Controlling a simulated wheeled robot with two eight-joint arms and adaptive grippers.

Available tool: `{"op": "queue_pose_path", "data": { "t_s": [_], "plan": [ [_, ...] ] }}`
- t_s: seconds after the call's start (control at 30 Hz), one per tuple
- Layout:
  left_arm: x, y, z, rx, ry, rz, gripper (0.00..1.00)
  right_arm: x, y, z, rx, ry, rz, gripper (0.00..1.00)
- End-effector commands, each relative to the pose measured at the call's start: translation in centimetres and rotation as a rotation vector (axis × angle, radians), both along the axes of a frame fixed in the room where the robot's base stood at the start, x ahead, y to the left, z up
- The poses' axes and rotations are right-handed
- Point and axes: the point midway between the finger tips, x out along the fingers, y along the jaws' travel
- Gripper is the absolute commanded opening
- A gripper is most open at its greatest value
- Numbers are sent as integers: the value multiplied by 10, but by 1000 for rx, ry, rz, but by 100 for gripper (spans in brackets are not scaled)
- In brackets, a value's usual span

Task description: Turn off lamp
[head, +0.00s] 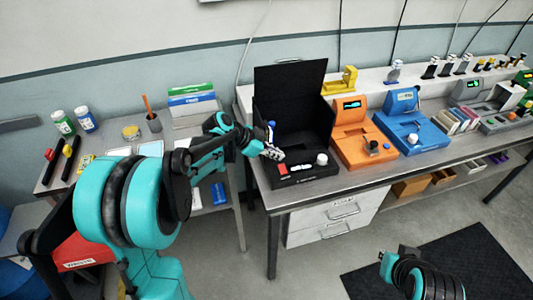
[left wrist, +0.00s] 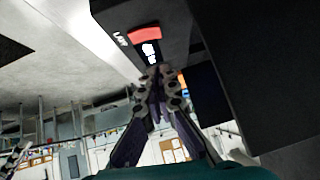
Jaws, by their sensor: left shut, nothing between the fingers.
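The black module (head: 306,183) with a tall upright black panel (head: 290,95) stands at the left end of the bench. Its front has a red switch part (head: 283,169), small white parts and a white knob (head: 322,159). In the left wrist view the red part (left wrist: 173,34) sits beside a small white label and a bright white patch (left wrist: 150,50). My left gripper (head: 274,153) is shut and empty, its fingertips close to the red and white parts. They also show in the left wrist view (left wrist: 158,80); contact cannot be told.
An orange module (head: 362,151) and a blue module (head: 414,133) stand to the right on the same bench. A lower side table at left holds bottles (head: 63,122), a cup (head: 153,123) and boxes (head: 192,94). A dark mat (head: 460,265) lies on the floor.

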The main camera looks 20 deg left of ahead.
Motion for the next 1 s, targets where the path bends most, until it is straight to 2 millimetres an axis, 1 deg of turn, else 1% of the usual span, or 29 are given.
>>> {"op": "queue_pose_path", "data": {
  "t_s": [0.03, 0.07, 0.1, 0.2, 0.3, 0.43, 0.77, 0.87, 1.0],
  "plan": [
    [5, -6, -11, 0, 0, -1, 0, 0, 0, -7, 0, 0, 0, 0],
    [7, -10, -15, 0, 1, -2, 0, 0, 0, -9, 0, 0, 0, 0],
    [8, -8, -22, 0, 1, -1, 0, 0, 0, -12, 0, 0, 0, 0],
    [9, -6, -36, 0, 1, 1, 0, 0, 0, -18, 0, 0, 0, 0],
    [10, -5, -45, 0, 1, 1, 0, 0, 0, -22, 0, 0, 0, 0],
    [11, -5, -50, 0, 1, 1, 0, 0, 0, -24, 0, 0, 0, 0],
    [11, -5, -50, 0, 1, 1, 0, 0, 0, -23, 0, 0, 0, 0],
    [13, -3, -57, 0, 1, 1, 0, 0, 0, -26, 0, 0, 0, 0],
    [13, -3, -56, 0, 3, 0, 0, 0, 0, -26, 0, 0, 0, 0]
  ]
}}
